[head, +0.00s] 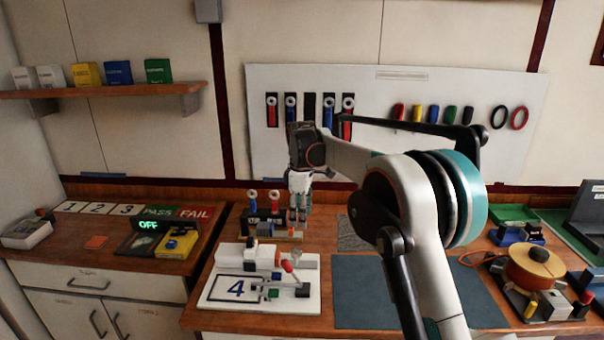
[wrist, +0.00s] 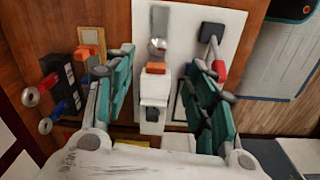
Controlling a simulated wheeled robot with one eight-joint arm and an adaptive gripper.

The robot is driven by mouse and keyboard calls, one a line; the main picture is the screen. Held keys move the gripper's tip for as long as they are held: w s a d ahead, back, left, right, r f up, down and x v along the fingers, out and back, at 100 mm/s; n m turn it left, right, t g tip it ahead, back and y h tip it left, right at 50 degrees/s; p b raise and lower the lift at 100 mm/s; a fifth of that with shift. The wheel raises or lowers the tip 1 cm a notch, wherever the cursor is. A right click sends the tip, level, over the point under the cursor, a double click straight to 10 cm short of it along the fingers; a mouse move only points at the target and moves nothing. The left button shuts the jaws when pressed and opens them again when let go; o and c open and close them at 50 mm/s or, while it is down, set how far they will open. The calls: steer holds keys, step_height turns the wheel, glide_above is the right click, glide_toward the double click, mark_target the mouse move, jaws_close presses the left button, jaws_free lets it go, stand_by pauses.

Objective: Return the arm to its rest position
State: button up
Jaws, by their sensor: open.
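My arm (head: 412,205) stretches out over the wooden bench in the head view, bent at a large teal and black joint. My gripper (head: 298,218) hangs pointing down at the far end, above the bench near the white board marked 4. In the wrist view my gripper (wrist: 155,105) has its two green-padded fingers well apart, with nothing held between them. Below and between the fingers the wrist view shows a white part with an orange block (wrist: 155,68). I cannot tell how far above it the fingertips are.
The white board (head: 215,290) carries a red-tipped lever (head: 287,267). A black block with red and blue posts (head: 262,215) stands close behind. A blue-grey mat (head: 365,290) lies under my arm. An orange reel (head: 537,263) sits at right. A tool panel (head: 365,85) stands behind.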

steer(key=s+d+r+m+t+b, duration=0.1)
steer(key=s+d+r+m, duration=0.3)
steer(key=s, duration=0.3)
steer(key=s+d+r+m+t, duration=0.1)
steer(key=s+d+r, duration=0.3)
steer(key=s+d, duration=0.25)
steer(key=s+d+r+m+t+b, duration=0.1)
steer(key=s+d+r+m, duration=0.25)
steer(key=s, duration=0.35)
steer(key=s+d+f+m+t, duration=0.2)
steer(key=s+d+f+m, duration=0.1)
steer(key=s, duration=0.8)
steer(key=s+d+f+m+t+b, duration=0.1)
steer(key=s+d+f+m, duration=0.3)
steer(key=s, duration=0.7)
step_height(320, 180, down, 2)
steer(key=shift+s+d+f+t, duration=0.2)
steer(key=shift+s+d+t, duration=0.05)
steer(key=shift+d+t, duration=0.15)
